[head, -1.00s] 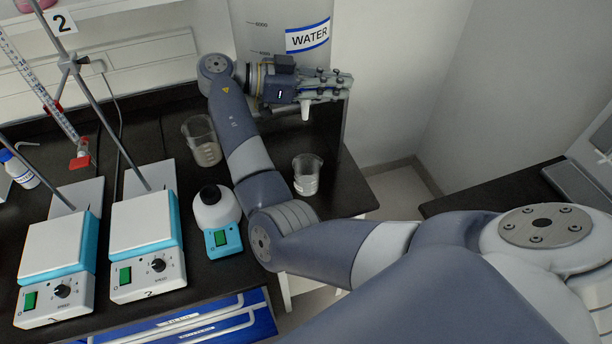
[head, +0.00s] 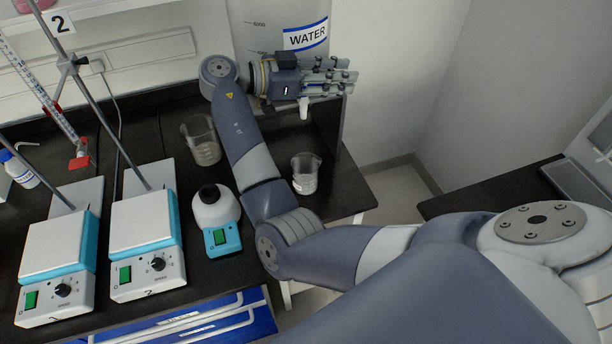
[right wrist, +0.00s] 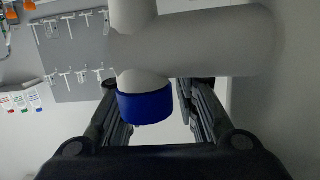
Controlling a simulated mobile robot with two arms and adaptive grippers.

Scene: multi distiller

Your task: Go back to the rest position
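My right gripper (head: 345,82) is in front of the large water container (head: 270,25) with the WATER label, close to its white tap (head: 303,108). In the right wrist view my right gripper (right wrist: 160,112) is open, its fingers apart on either side of the tap's blue-ended part (right wrist: 146,105). Nothing is seen clamped between them. My right arm reaches across the dark bench to the container. My left gripper is not in view.
Beakers (head: 204,142) and (head: 305,175) stand on the bench either side of my right arm. A small teal-based device (head: 220,238) is close to my elbow. Two hotplates (head: 145,240) and (head: 55,250) with stands are on the left. The floor at right is clear.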

